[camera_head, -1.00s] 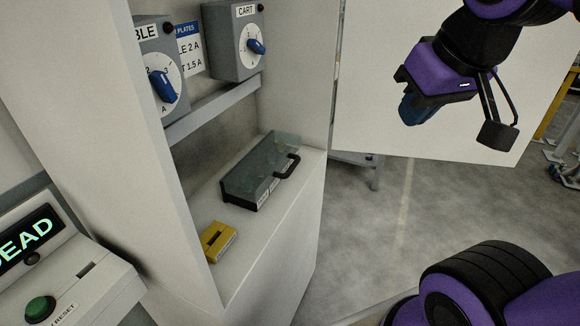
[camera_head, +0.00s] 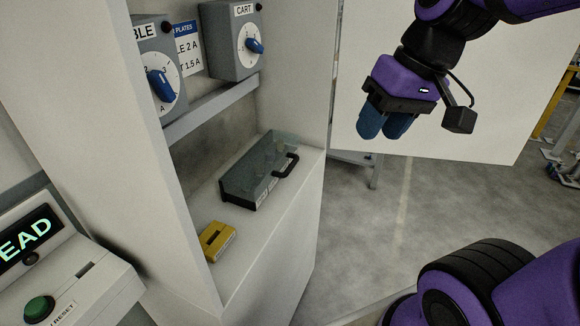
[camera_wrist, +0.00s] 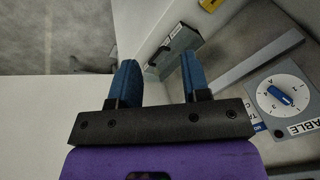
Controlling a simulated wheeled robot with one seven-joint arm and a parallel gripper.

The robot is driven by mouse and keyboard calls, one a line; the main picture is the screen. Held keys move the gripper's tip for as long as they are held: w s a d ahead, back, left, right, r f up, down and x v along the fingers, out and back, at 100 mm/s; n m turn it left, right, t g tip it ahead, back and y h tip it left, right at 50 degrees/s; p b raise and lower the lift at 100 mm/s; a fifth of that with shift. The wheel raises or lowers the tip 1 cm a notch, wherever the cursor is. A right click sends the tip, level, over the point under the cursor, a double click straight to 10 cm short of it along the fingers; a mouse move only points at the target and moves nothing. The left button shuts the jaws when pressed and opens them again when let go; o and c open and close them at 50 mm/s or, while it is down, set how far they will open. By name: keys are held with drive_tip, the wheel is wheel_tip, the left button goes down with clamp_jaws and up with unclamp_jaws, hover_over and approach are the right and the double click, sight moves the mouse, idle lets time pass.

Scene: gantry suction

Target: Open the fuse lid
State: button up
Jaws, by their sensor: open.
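The fuse lid (camera_head: 262,162) is a smoky, see-through cover with a black handle (camera_head: 287,166) on its right side. It lies shut over a fuse box on the cabinet shelf, and shapes inside show only dimly. It also shows in the wrist view (camera_wrist: 176,50), beyond my fingers. My gripper (camera_head: 384,132) is open and empty, its two blue fingers pointing down. It hangs to the right of the lid and higher in the picture, apart from it. In the wrist view my gripper (camera_wrist: 158,78) has a clear gap between the fingers.
A yellow slotted block (camera_head: 217,241) sits on the shelf in front of the box. Two dial boxes, one marked CART (camera_head: 235,42), hang above a grey rail (camera_head: 213,108). An open white door panel (camera_head: 440,140) stands behind my gripper. A console (camera_head: 75,275) is at lower left.

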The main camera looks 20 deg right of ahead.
drive_tip(key=w+a+f+g+y, duration=0.3)
drive_tip(key=w+a+f+y, duration=0.1)
drive_tip(key=w+f+y, duration=0.25)
drive_tip(key=m+t+y, duration=0.2)
drive_tip(key=m+t, duration=0.7)
drive_tip(key=t, duration=0.3)
approach(291, 163)
drive_tip(key=x, duration=0.6)
drive_tip(key=f+x, duration=0.1)
drive_tip(key=x, duration=0.3)
drive_tip(key=shift+s, duration=0.15)
clamp_jaws()
